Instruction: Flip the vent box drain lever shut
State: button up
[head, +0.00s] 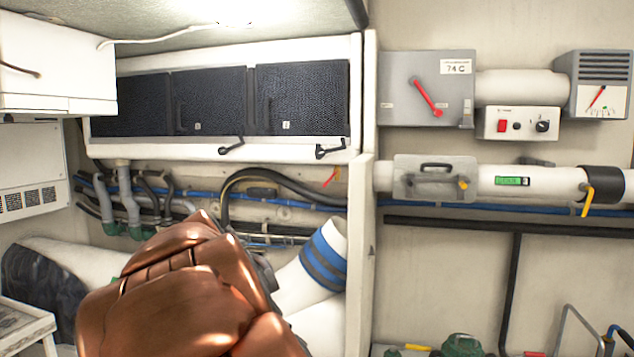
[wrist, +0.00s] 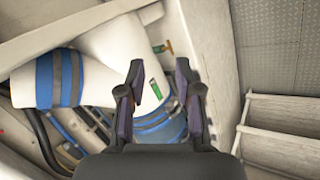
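My gripper (wrist: 158,75) is open and empty in the wrist view, its two dark fingers apart in front of a white duct (wrist: 110,45) with blue bands. A green label (wrist: 155,88) shows between the fingers. Just beyond the fingertips is a small lever (wrist: 164,47) with an orange-brown end and a green part. I cannot tell whether this is the vent box drain lever. In the head view my copper-coloured arm hides most of the gripper and the duct's middle. A red lever (head: 427,97) slants on a grey box at the upper right.
A blue-banded duct end (head: 325,257) stands right of my arm. Hoses (head: 150,190) run behind it under dark panels (head: 210,100). A white post (head: 361,220) edges the bay. A pale rack (wrist: 285,130) lies right of the gripper.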

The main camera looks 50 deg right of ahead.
jog(key=w+d+r+n+g+h+p, duration=0.15)
jog(key=w+d+r+h, duration=0.25)
jog(key=d+r, duration=0.6)
jog(key=w+d+r+n+h, duration=0.35)
jog(key=d+r, duration=0.45)
jog(key=d, duration=0.4)
jog(key=n+t+h+p, duration=0.2)
jog(key=n+t+h, duration=0.15)
jog(key=n, duration=0.35)
send_near(326, 183)
jog(key=d, duration=0.2)
jog(key=shift+g, duration=0.3)
jog(key=shift+w+d+f+p, duration=0.15)
jog(key=shift+d+p, duration=0.3)
jog(key=shift+d, duration=0.5)
jog(key=shift+w+d+r+p, duration=0.1)
jog(key=shift+w+d+p, duration=0.25)
jog(key=shift+d, duration=0.6)
jog(key=shift+w+d+f+p, duration=0.1)
jog(key=shift+d+p, duration=0.45)
jog(key=shift+d, duration=0.4)
jog(key=shift+d+p, duration=0.3)
jog(key=shift+d, duration=0.45)
grip_shut()
